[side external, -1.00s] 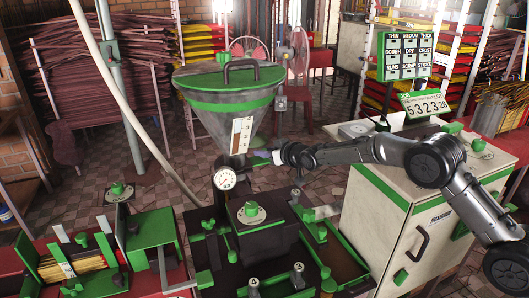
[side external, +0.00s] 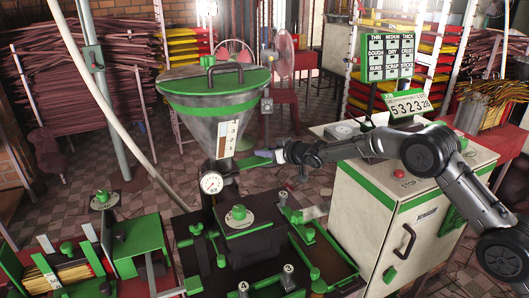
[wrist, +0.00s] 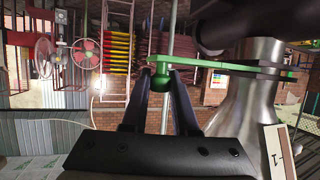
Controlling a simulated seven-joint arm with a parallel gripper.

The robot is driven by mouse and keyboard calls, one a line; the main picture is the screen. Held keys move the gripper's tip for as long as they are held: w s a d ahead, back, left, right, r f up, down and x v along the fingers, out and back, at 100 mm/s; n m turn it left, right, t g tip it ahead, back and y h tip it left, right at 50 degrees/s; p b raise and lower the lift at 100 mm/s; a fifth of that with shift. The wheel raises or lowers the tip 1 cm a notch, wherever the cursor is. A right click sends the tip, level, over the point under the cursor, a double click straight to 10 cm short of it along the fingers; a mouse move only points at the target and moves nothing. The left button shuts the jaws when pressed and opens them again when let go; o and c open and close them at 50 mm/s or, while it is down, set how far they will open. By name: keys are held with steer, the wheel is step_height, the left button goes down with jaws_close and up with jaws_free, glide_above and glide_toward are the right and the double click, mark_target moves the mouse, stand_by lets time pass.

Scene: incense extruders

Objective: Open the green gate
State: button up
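The green gate (wrist: 225,66) shows in the wrist view as a flat green bar reaching left from the metal hopper neck (wrist: 250,90), with a round green knob (wrist: 160,80) at its free end. My gripper (wrist: 160,84) has a finger on each side of this knob and appears shut on it. In the side external view, my gripper (side external: 283,154) is right of the lower end of the hopper (side external: 212,120). A small green part of the gate (side external: 259,154) shows between them. The fingers' contact is too small to see there.
The green-topped extruder (side external: 240,219) stands below the gripper, with several green levers and numbered knobs around it. A pressure gauge (side external: 211,183) is on the hopper's lower part. A white cabinet (side external: 395,215) stands at the right, under the arm. Tiled floor lies behind.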

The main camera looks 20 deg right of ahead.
steer(key=o, duration=0.4)
steer(key=shift+s, duration=0.1)
steer(key=v, duration=1.3)
steer(key=shift+s+d+r, duration=0.15)
steer(key=shift+s, duration=0.15)
steer(key=shift+r, duration=0.1)
